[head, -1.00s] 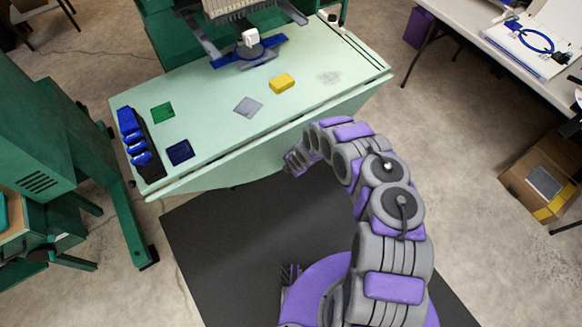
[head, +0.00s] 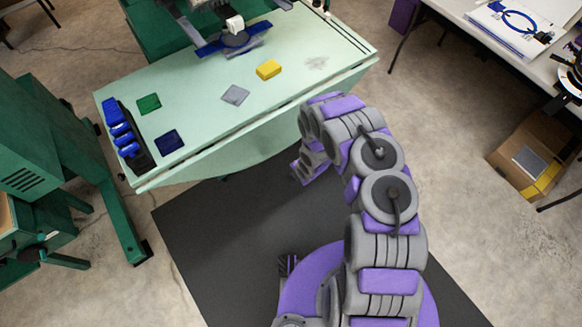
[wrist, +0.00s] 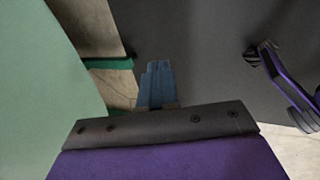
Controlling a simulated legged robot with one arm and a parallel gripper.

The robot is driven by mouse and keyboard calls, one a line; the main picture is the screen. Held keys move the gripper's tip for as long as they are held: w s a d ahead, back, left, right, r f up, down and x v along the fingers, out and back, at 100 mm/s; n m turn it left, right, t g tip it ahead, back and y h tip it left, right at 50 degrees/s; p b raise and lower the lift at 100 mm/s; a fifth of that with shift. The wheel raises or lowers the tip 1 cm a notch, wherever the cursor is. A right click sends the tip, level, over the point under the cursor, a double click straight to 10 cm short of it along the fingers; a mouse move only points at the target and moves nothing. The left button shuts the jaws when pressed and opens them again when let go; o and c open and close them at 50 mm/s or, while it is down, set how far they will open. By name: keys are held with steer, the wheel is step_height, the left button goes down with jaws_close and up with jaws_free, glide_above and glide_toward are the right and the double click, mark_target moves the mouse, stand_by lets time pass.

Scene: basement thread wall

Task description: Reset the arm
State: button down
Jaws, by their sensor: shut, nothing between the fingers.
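My arm reaches up from the lower right in the head view and bends down at its far end, in front of the near edge of the pale green table (head: 215,125). My gripper (wrist: 158,68) shows in the wrist view as two blue-grey fingers held together, with nothing between them. It points down over the dark mat (wrist: 200,60). The table edge lies to its left in that view. In the head view the fingertips are hidden or too small to make out.
A green machine stands left. A cardboard box (head: 525,160) sits right. The dark mat has free room.

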steer(key=w+d+r+m+h, duration=0.35)
steer(key=d+r+m, duration=0.25)
steer(key=d+r, duration=0.85)
steer(key=s+d+r+m+g+h, duration=0.1)
steer(key=s+d+r+m, duration=0.2)
steer(key=r, duration=0.8)
steer(key=s+d+r+m+g+h, duration=0.1)
steer(key=s+r+m, duration=0.3)
steer(key=r, duration=0.6)
steer(key=s+r+m+g, duration=0.1)
steer(key=s+r+m, duration=0.5)
steer(key=s+r, duration=0.45)
steer(key=s+a+r+m+y, duration=0.1)
steer(key=s+a+r+m, duration=0.1)
steer(key=s, duration=0.4)
steer(key=s+a+r+m+g+y, duration=0.1)
steer(key=s+r+m, duration=0.1)
steer(key=s+r, duration=0.2)
steer(key=s+a+r+m+g+y, duration=0.1)
steer(key=s+a+r+m, duration=0.1)
steer(key=s, duration=0.8)
steer(key=shift+s+a+r, duration=0.2)
steer(key=shift+a+r, duration=0.15)
steer(key=shift+r, duration=0.25)
